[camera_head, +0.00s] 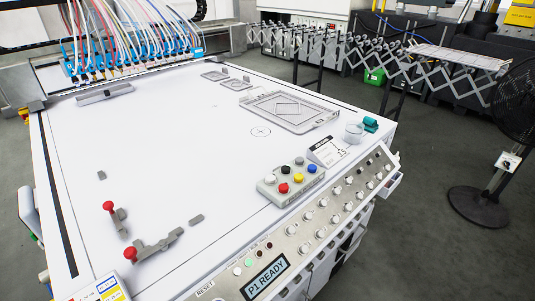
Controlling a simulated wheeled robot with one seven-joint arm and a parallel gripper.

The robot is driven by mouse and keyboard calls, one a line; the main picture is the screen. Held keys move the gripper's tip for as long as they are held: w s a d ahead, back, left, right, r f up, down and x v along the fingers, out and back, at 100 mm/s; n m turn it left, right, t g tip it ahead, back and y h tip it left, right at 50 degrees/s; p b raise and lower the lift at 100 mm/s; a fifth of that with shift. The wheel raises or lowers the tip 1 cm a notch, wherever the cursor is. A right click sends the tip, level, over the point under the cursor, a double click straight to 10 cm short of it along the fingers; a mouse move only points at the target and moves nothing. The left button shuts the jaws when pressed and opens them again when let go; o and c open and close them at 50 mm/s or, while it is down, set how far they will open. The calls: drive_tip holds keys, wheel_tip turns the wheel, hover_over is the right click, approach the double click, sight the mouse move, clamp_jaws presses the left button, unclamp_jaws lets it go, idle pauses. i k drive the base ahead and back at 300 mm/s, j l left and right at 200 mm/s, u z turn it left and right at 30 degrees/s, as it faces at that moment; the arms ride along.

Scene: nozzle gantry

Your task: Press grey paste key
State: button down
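A small light-grey key box (291,192) stands on the white table near its front right edge. It carries several round coloured keys in two rows. The grey key (299,160) is at the far right end of the back row, beside a black key (285,169). The front row has a red key (283,187), a yellow key (298,178) and a blue key (312,169). A white key (269,178) is at the left end. Nothing touches or covers the keys. My gripper is not in view.
A display reading "P1 READY" (265,278) and several knobs line the front panel. A small label stand (327,152) is behind the box. Red-knobbed clamps (131,253) stand at the left. A nozzle row with hoses (130,62) spans the back. The table's middle is clear.

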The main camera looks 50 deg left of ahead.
sight(299, 160)
drive_tip(key=i+u, duration=0.15)
drive_tip(key=u, duration=0.25)
drive_tip(key=i+l+u, duration=0.1)
drive_tip(key=u, duration=0.3)
drive_tip(key=i+l+u, duration=0.15)
drive_tip(key=u, duration=0.25)
drive_tip(key=i+l+u, duration=0.15)
drive_tip(key=u, duration=0.25)
drive_tip(key=i+l+u, duration=0.1)
drive_tip(key=u, duration=0.3)
drive_tip(key=i+l+u, duration=0.1)
drive_tip(key=l+u, duration=0.55)
drive_tip(key=i+l+u, duration=0.1)
drive_tip(key=l+u, duration=0.25)
drive_tip(key=l, duration=0.1)
